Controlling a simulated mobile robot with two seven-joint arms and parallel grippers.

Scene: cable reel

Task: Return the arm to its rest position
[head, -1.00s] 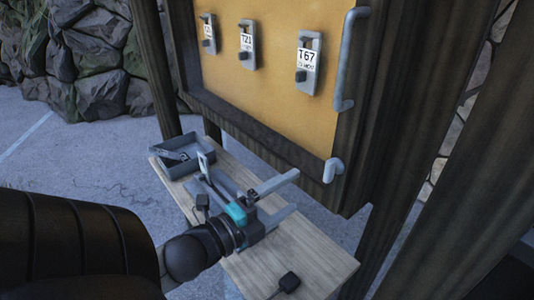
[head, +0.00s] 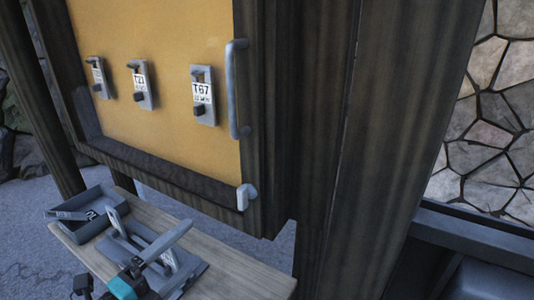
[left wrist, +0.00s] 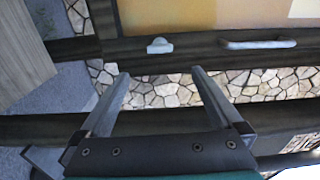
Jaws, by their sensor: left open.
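My left gripper (head: 190,246) is at the lower left of the head view, over the wooden table. Its teal palm (head: 122,289) is partly cut off by the bottom edge. In the left wrist view the two grey fingers (left wrist: 160,74) stand wide apart with nothing between them. Most of the left arm is out of the head view. My right gripper shows in neither view.
The table (head: 220,262) bears a grey tray (head: 80,230) at its far left end. A yellow board (head: 160,45) with several tagged holders, one marked T67 (head: 203,95), stands behind it. A dark post (head: 360,150) and dark ledge (head: 480,235) are to the right.

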